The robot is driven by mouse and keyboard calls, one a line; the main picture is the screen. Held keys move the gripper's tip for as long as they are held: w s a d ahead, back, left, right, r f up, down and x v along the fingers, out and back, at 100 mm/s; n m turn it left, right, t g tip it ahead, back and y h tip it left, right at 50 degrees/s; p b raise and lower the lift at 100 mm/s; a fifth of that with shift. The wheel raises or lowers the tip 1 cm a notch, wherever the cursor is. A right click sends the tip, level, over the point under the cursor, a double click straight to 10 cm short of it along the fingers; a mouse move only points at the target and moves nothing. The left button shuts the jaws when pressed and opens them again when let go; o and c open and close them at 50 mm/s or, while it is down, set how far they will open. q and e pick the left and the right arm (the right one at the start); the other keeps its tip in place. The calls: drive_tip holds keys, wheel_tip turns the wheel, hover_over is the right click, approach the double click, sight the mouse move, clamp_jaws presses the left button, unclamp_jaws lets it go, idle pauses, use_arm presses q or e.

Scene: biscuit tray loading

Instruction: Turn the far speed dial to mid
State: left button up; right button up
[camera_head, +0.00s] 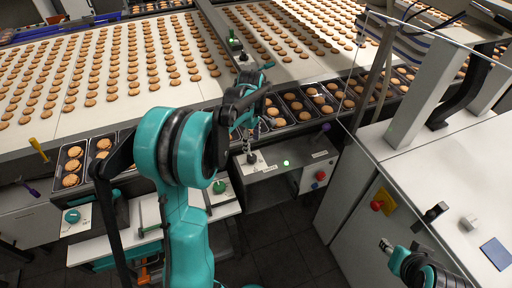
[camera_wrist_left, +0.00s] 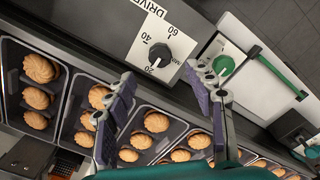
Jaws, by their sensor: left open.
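A black dial (camera_wrist_left: 158,53) sits on a white plate marked 20, 40 and 60 in the left wrist view. Its white pointer mark appears to face the 20. In the head view the black dial (camera_head: 251,158) is on the machine's front panel, just below my left gripper (camera_head: 252,132). The left fingers are spread apart and empty; in the wrist view the gripper (camera_wrist_left: 160,76) has its tips either side of the dial's lower edge, with no clear contact. My right gripper (camera_head: 387,246) is at the lower right, small, its jaws unclear.
A green knob (camera_wrist_left: 223,65) is beside the dial plate; a teal dial (camera_head: 72,216) is at far left. Biscuit trays (camera_head: 72,166) line the belt (camera_head: 150,103) edge. A lit green button (camera_head: 286,163) and a red button (camera_head: 320,175) are right of the dial.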

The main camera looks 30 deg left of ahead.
sight(252, 156)
use_arm(q)
wheel_tip(252, 156, down, 8)
drive_tip(key=b, duration=0.2)
drive_tip(key=shift+a+b, duration=0.1)
drive_tip(key=shift+b, duration=0.2)
drive_tip(key=c, duration=1.2)
